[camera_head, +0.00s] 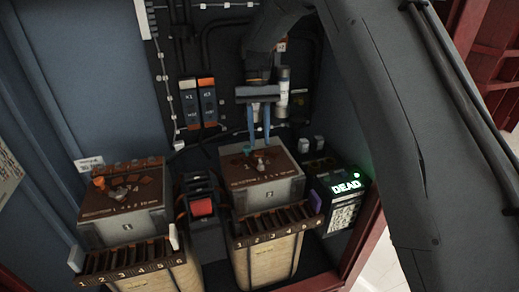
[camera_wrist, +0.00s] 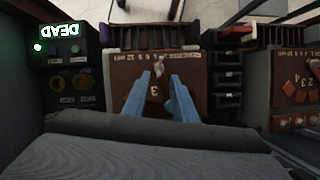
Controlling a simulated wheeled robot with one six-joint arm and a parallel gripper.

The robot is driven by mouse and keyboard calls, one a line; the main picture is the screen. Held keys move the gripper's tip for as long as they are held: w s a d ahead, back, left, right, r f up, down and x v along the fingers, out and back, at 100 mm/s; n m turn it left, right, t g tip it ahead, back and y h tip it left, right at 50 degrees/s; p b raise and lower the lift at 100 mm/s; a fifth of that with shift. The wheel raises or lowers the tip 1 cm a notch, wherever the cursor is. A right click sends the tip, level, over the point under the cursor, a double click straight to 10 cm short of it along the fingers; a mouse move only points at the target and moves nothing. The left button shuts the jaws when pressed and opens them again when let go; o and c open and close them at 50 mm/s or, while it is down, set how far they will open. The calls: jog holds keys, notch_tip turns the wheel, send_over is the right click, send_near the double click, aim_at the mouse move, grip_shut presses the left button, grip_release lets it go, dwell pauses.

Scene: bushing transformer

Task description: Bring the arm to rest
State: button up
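My gripper (camera_head: 258,142) points down with its two blue fingers apart. It hangs above the brown-topped unit marked 2 (camera_head: 283,192). No object is visible between the fingers. In the wrist view my gripper (camera_wrist: 160,76) also shows a gap between the fingertips, with the brown top (camera_wrist: 190,95) of that unit beyond them. A small grey metal knob (camera_head: 260,167) stands on the unit's top and lies just past the fingertips in the wrist view. I cannot tell the exact height of the fingertips above the top.
A block with a red face (camera_head: 202,207) sits between the units. A box with a lit green DEAD sign (camera_head: 345,186) stands right. Cabinet walls and back-panel cables surround the space.

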jog(key=shift+w+r, duration=0.1)
jog(key=shift+r, duration=0.3)
jog(key=s+d+f+t, duration=0.1)
jog(key=s+d, duration=0.4)
jog(key=s, duration=0.3)
jog(key=s+d+f+t, duration=0.1)
jog(key=s+d+t, duration=0.1)
jog(key=s+d, duration=0.4)
jog(key=s+d+f+m+t, duration=0.1)
jog(key=s+d, duration=0.5)
jog(key=s, duration=0.6)
jog(key=shift+f+t, duration=0.5)
